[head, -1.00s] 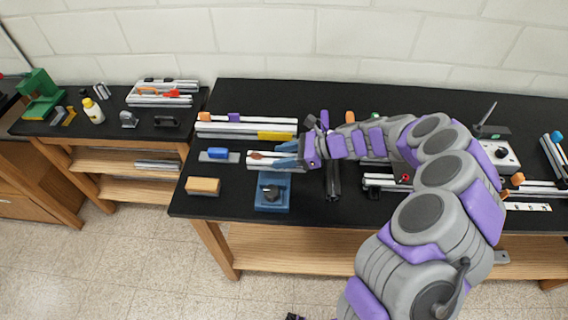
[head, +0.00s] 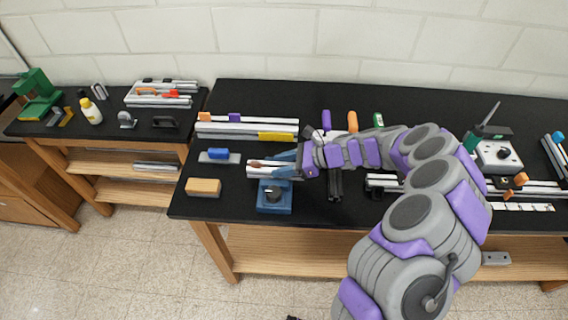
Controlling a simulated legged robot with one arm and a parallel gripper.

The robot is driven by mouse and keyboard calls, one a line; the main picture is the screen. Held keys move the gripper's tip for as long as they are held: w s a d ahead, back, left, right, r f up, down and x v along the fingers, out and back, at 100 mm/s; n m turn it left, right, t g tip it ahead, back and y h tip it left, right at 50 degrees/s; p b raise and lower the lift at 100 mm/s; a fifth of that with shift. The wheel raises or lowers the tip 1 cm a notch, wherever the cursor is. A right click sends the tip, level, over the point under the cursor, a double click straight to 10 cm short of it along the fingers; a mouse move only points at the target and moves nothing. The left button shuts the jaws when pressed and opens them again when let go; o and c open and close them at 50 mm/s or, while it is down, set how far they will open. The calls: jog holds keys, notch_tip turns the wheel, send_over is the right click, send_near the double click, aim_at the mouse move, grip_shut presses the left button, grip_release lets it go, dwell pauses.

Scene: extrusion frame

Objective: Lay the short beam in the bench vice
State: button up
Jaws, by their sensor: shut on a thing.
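The short beam (head: 258,168) is a pale silver bar with a brown patch on top, lying level from left to right in the head view. My gripper (head: 284,165) comes from the right, its blue fingers shut on the beam's right part. The blue bench vice (head: 274,197) stands at the table's front edge, directly below the beam in the picture. The beam and fingers hide the top of the vice, so I cannot tell whether the beam touches the jaws or hovers above them.
A blue block on a grey plate (head: 219,155) and a wooden block (head: 203,187) lie to the left. Long rails with a yellow piece (head: 275,135) lie behind. A black tool (head: 335,184) is close on the right. Several bottles and handles stand further back.

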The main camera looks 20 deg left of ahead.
jog(key=o, duration=0.8)
jog(key=shift+s+f, duration=0.1)
jog(key=shift+f, duration=0.15)
jog(key=o, duration=0.4)
jog(key=shift+s+d, duration=0.1)
jog(key=shift+d, duration=0.1)
jog(key=shift+r, duration=0.3)
jog(key=p+v, duration=0.1)
jog(key=v, duration=0.3)
jog(key=p+v, duration=0.1)
jog(key=v, duration=0.3)
jog(key=p+v, duration=0.1)
jog(key=v, duration=0.3)
jog(key=shift+w+a+r, duration=0.15)
jog(key=shift+w+r, duration=0.1)
jog(key=shift+r, duration=0.05)
jog(key=shift+a+r, duration=0.1)
jog(key=shift+a, duration=0.05)
